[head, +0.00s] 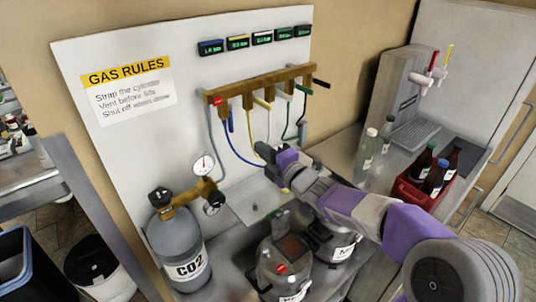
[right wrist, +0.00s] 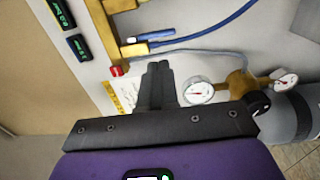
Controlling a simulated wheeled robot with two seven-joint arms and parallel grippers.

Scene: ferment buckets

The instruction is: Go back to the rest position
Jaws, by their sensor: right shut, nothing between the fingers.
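My right arm reaches in from the lower right of the head view. Its purple and grey gripper (head: 266,154) is in front of the gas panel, below the brass manifold (head: 262,84) and near the hanging hoses. In the right wrist view the dark fingers (right wrist: 158,68) are shut together with nothing between them. They point toward the white panel, with a pressure gauge (right wrist: 199,90) just to their right and the manifold beyond. My left gripper is in neither view.
A grey CO2 cylinder (head: 178,249) with a brass regulator stands at left. Two metal kegs (head: 283,264) (head: 333,240) stand below my right arm. A red crate (head: 409,194) of bottles and a tap machine (head: 398,88) are at right. Coloured hoses (head: 233,145) hang from the manifold.

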